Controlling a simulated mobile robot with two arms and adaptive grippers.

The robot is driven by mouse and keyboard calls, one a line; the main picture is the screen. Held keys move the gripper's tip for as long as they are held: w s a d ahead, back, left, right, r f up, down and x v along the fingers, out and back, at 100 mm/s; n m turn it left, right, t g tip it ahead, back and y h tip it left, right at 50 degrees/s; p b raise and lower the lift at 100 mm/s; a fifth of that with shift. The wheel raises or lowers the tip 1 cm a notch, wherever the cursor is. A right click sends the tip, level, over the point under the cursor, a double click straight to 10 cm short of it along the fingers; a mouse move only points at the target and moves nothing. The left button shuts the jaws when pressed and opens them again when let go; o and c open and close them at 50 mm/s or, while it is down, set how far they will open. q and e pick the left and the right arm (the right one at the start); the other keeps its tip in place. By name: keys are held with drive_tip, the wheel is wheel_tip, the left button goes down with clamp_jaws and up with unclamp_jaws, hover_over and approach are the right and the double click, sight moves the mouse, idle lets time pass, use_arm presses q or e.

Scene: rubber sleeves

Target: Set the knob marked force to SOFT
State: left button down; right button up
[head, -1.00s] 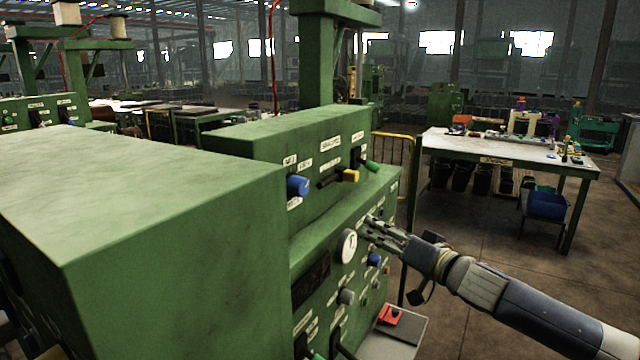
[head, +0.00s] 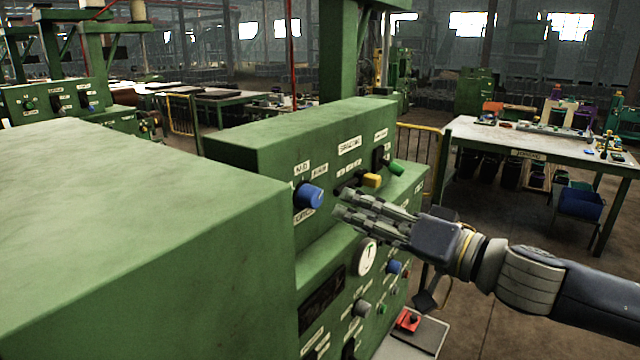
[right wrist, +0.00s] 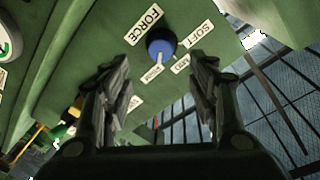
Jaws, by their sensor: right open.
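The blue force knob (head: 309,195) sticks out of the upper green panel near its left end in the head view. In the right wrist view the same knob (right wrist: 161,46) is beside a FORCE label (right wrist: 143,25), a SOFT label (right wrist: 201,33) and two small labels too blurred to read. A pale mark on the knob is turned toward these small labels, not SOFT. My right gripper (head: 345,204) is open and empty, just right of the knob. In the wrist view its fingers (right wrist: 161,88) lie either side of the knob's line, short of it. My left gripper is not in view.
A yellow handle (head: 371,181) and a green handle (head: 396,167) stick out farther along the upper panel. A white dial (head: 366,256) and another blue knob (head: 394,267) are on the lower panel, below my gripper. Open floor lies to the right, before a worktable (head: 540,147).

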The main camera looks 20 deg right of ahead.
sight(317, 199)
drive_tip(key=p+x, duration=0.3)
drive_tip(key=shift+w+a+r, duration=0.15)
drive_tip(key=shift+a+r, duration=0.2)
drive_tip(key=p+x, duration=0.2)
drive_tip(key=x, duration=0.1)
drive_tip(key=shift+w+f, duration=0.2)
drive_tip(key=shift+w, duration=0.05)
drive_tip(key=shift+p+x, duration=0.3)
drive_tip(key=shift+x, duration=0.65)
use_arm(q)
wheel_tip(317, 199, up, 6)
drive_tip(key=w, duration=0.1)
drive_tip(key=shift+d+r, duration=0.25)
use_arm(e)
drive_tip(key=shift+f, duration=0.2)
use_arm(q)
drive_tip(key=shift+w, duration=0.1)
use_arm(e)
drive_tip(key=shift+s, duration=0.1)
drive_tip(key=c, duration=1.1)
